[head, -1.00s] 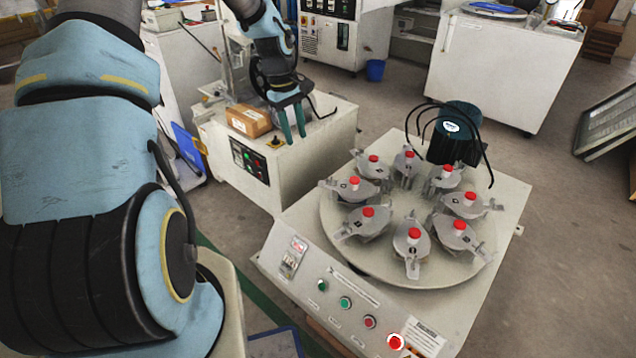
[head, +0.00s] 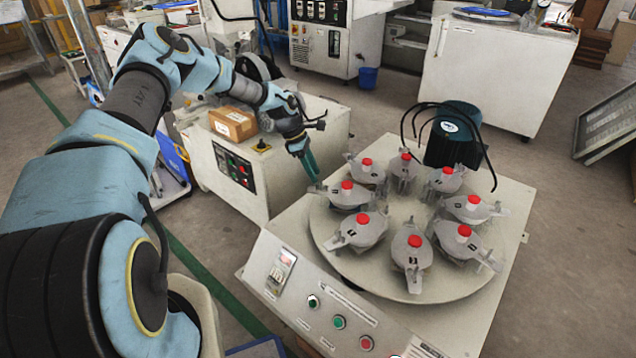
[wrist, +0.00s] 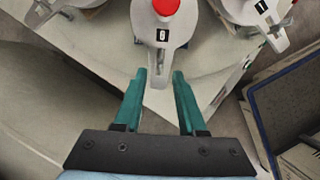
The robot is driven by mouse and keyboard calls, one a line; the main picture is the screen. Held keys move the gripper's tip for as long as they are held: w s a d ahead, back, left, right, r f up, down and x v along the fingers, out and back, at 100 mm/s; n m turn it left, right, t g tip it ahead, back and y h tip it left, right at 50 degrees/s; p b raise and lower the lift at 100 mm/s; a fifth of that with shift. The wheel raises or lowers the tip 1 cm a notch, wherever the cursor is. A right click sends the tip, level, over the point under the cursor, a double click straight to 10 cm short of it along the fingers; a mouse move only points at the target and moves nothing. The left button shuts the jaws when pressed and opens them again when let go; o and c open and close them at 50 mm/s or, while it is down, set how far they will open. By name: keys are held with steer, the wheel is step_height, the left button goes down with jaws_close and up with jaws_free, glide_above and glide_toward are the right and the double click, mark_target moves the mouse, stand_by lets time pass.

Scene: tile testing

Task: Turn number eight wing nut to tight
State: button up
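Several grey clamp units with red knobs ring the round turntable (head: 440,285) in the head view. Their number labels are too small to read there, so I cannot tell which is number eight. My gripper (head: 313,183) is at the turntable's left edge, beside the arm of the left unit (head: 347,196). In the wrist view my gripper (wrist: 160,78) is open, with teal fingers on either side of the narrow tail of a unit (wrist: 162,50) whose label looks like a 6. No clear contact shows. A neighbouring unit (wrist: 245,12) has a label like 7 or 1.
The machine's sloped front panel (head: 325,310) carries several buttons. A dark motor with black cables (head: 453,135) stands behind the turntable. A white cabinet (head: 255,195) with a cardboard box (head: 232,123) stands close on the left. In the wrist view, a blue-edged frame (wrist: 262,110) lies at the right.

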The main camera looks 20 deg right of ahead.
mark_target(318, 184)
steer(key=shift+x, duration=2.1)
steer(key=shift+c, duration=0.2)
jaws_close()
